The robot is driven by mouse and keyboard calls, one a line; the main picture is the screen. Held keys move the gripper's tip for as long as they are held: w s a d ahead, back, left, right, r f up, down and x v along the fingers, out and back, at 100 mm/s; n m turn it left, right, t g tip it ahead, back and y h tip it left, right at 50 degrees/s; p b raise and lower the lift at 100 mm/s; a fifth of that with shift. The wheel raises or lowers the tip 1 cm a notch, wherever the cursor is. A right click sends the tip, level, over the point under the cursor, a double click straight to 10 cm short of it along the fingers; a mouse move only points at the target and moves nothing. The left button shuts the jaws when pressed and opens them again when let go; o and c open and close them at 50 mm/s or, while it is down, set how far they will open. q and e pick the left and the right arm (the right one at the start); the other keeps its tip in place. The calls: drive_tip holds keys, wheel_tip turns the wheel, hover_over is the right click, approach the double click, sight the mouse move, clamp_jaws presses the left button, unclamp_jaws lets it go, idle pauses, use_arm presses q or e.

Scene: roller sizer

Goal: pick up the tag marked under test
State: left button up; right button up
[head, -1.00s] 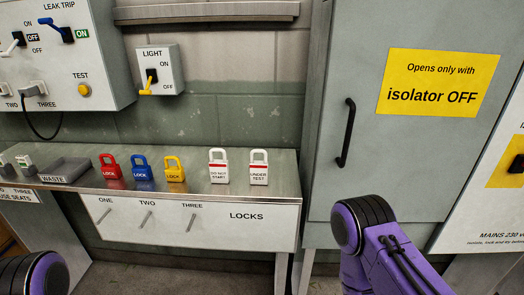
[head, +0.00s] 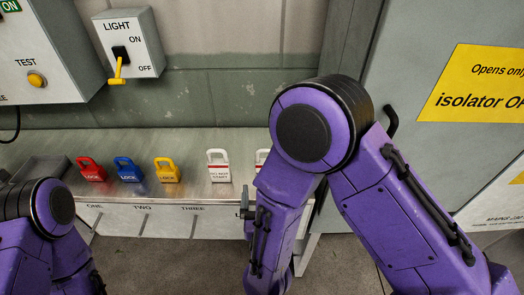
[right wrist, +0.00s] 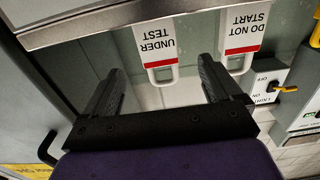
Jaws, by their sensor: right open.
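The white tag marked under test (right wrist: 158,45) has a red stripe and a loop handle. In the head view only a sliver of the tag (head: 261,156) shows beside my right arm, which covers the rest. In the right wrist view, which is upside down, my right gripper (right wrist: 161,70) is open. Its two fingers point toward the tag, one on each side of its loop in the picture, and hold nothing. Whether they are level with the tag I cannot tell. My left gripper is out of view.
The do not start tag (right wrist: 243,35) stands close beside, near one finger. Red (head: 91,170), blue (head: 128,170) and yellow (head: 167,171) locks stand farther left on the metal shelf (head: 205,142). The light switch box (head: 130,43) is on the wall behind. A grey cabinet stands right.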

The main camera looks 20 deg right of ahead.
drive_tip(key=x, duration=0.2)
drive_tip(key=r+p+x, duration=0.1)
drive_tip(key=x, duration=0.1)
drive_tip(key=shift+w, duration=0.45)
drive_tip(key=shift+w+d, duration=0.15)
drive_tip(key=shift+w, duration=0.2)
drive_tip(key=p+x, duration=0.1)
drive_tip(key=x, duration=0.1)
drive_tip(key=p+x, duration=0.1)
drive_tip(key=x, duration=0.2)
drive_tip(key=shift+d+r+p, duration=0.2)
drive_tip(key=shift+r+p, duration=0.05)
drive_tip(key=shift+p, duration=0.15)
drive_tip(key=shift+w, duration=0.15)
drive_tip(key=c, duration=1.1)
